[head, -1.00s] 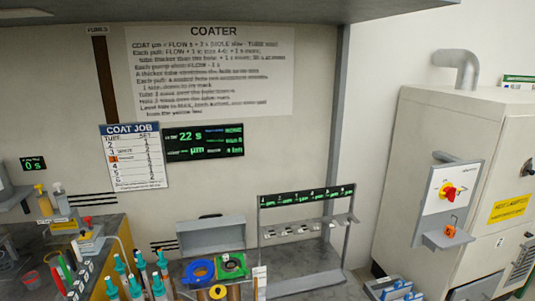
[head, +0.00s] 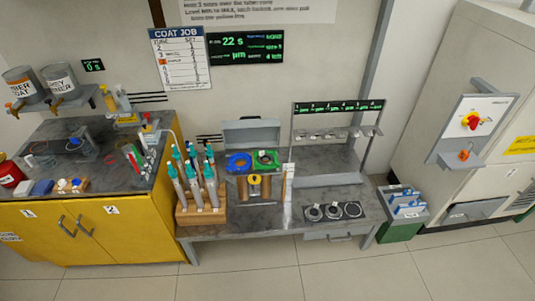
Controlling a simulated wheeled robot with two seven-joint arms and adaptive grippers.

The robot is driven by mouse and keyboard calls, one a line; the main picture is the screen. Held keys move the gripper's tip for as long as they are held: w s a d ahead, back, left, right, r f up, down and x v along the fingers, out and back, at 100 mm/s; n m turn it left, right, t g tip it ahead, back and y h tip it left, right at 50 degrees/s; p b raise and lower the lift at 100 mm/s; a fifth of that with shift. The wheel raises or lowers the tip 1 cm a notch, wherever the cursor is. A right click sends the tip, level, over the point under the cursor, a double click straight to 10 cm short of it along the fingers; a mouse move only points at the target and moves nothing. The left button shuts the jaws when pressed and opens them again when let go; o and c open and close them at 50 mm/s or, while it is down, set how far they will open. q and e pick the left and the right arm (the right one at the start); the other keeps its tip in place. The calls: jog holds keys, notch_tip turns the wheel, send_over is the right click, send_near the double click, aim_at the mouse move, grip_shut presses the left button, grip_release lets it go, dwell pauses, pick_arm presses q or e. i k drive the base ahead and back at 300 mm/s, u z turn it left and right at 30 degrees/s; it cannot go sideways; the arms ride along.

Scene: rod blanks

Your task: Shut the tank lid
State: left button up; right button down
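The grey lid (head: 252,133) stands raised at the back of the low bench, left of its centre. It looks open, tilted up behind a blue ring (head: 238,163) and a green square piece with a dark ring (head: 267,160). The tank body under these is mostly hidden, so I cannot make out its opening. Brown cylinders and a yellow ring (head: 254,179) show just in front. Neither of my grippers is in view.
A wooden rack (head: 200,212) of teal-topped tubes stands left of the lid. A grey slotted stand (head: 325,180) is to the right, with several dark rings (head: 333,211) in front. A yellow cabinet (head: 90,230) stands left, a green crate (head: 403,222) right. The floor in front is clear.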

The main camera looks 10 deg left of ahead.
aim_at(256, 132)
jog(key=u, duration=0.05)
jog(key=k, duration=0.45)
jog(key=z, duration=0.7)
jog(key=i, duration=1.7)
jog(key=u, duration=0.65)
